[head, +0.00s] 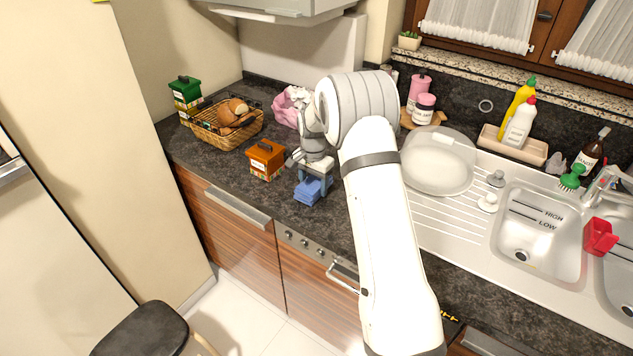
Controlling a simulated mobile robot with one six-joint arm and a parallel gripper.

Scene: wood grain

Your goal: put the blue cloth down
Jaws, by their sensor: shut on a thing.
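The blue cloth (307,193) is a small folded bundle near the front edge of the dark countertop (229,171). My gripper (314,178) points down from above and is shut on the cloth. The cloth hangs at or just above the counter surface; I cannot tell whether it touches. My arm hides the counter to the right of the cloth.
An orange box (266,160) stands just left of the gripper. The sink (541,235) and drainer are at right.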

